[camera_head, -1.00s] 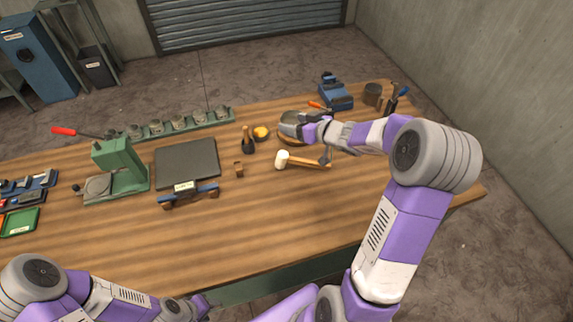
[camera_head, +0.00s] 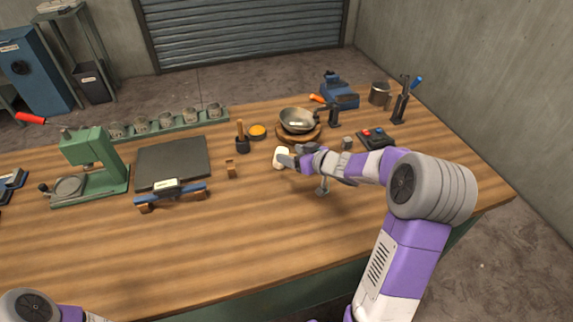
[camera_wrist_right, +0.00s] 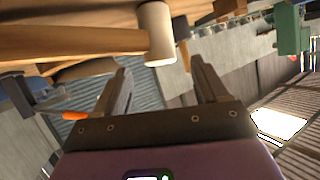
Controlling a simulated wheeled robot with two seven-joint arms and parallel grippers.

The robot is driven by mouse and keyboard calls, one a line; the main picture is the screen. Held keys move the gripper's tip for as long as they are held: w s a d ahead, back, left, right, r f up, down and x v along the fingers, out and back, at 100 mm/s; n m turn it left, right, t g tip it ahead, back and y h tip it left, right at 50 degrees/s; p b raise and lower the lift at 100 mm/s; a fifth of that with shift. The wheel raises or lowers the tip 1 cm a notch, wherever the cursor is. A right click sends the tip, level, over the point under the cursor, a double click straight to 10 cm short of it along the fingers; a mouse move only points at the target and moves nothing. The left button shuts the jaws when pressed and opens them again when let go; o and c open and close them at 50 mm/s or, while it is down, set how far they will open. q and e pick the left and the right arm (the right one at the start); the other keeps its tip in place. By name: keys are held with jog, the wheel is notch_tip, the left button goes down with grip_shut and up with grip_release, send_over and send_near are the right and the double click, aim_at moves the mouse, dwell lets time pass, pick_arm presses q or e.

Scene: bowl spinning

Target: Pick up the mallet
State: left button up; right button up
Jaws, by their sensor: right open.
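The mallet has a pale cylindrical head (camera_head: 281,157) and lies on the workbench right of centre. In the head view, my right gripper and forearm cover most of its wooden handle. In the right wrist view, the mallet head (camera_wrist_right: 158,34) and part of the light wooden handle (camera_wrist_right: 75,43) show beyond the fingertips. My right gripper (camera_head: 289,158) is open just beside the mallet head, over the handle side. Its two spread fingers (camera_wrist_right: 158,80) have nothing between them in the wrist view. My left gripper is out of view; only part of that arm shows at bottom left.
A metal bowl (camera_head: 298,119) sits on a round wooden stand behind my right gripper. A red-buttoned control box (camera_head: 376,139) is to the right. A green press (camera_head: 90,165), a dark mat (camera_head: 172,162) and a small rack (camera_head: 172,194) stand left. The bench front is clear.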

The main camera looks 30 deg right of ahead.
aim_at(284, 151)
jog(key=b+x, duration=0.2)
jog(key=x, duration=0.5)
jog(key=shift+b, duration=0.3)
jog(key=shift+r, duration=0.15)
grip_shut()
